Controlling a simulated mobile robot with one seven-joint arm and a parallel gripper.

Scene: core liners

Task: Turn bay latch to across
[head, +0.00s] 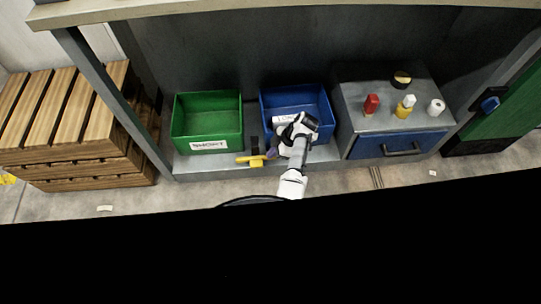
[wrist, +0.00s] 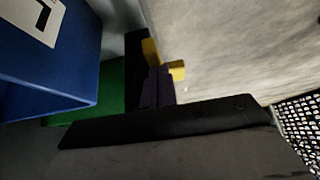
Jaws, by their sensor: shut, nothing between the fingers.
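The bay latch (head: 250,159) is a yellow handle on a dark upright mount (head: 255,146), at the shelf's front edge between the green and blue bins. In the head view its arm points left, roughly along the edge. My gripper (head: 271,153) is close to the right of the latch, in front of the blue bin. In the wrist view my dark fingers (wrist: 158,88) are together and empty, with the yellow latch (wrist: 150,52) just beyond their tips. I cannot tell whether they touch it. Part of the latch is hidden behind the fingers.
A green bin (head: 207,123) with a white label stands left and a blue bin (head: 319,101) stands behind my arm. A grey cabinet with a blue drawer (head: 370,146) is on the right, with small items on top. Wooden crates (head: 75,115) stand left.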

